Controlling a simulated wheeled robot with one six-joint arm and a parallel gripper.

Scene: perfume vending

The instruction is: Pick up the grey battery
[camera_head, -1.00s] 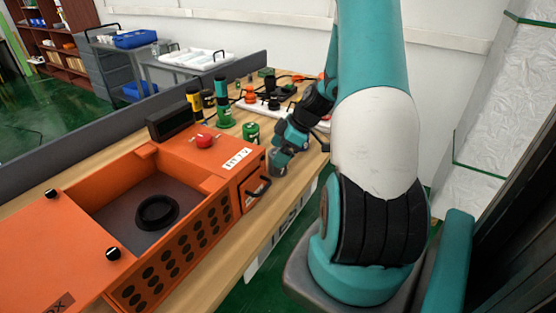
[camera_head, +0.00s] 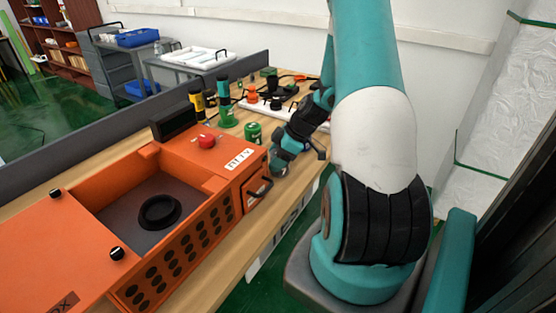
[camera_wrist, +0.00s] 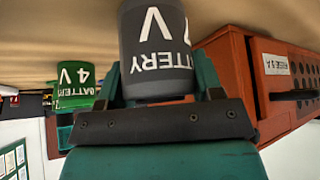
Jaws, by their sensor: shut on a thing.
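The grey battery (camera_wrist: 155,50), a dark grey cylinder with white "BATTERY" lettering, fills the upper middle of the wrist view, where the scene appears upside down. My gripper (camera_wrist: 157,82) is shut on it, one finger at each side. In the head view my gripper (camera_head: 280,158) is low over the table's right edge, just right of the orange machine. The battery is hard to make out there, small and partly hidden by the gripper.
A green battery (camera_head: 253,133) stands close by, left of my gripper. Yellow-black and green items (camera_head: 227,115) stand farther back, with a white power strip (camera_head: 290,110).

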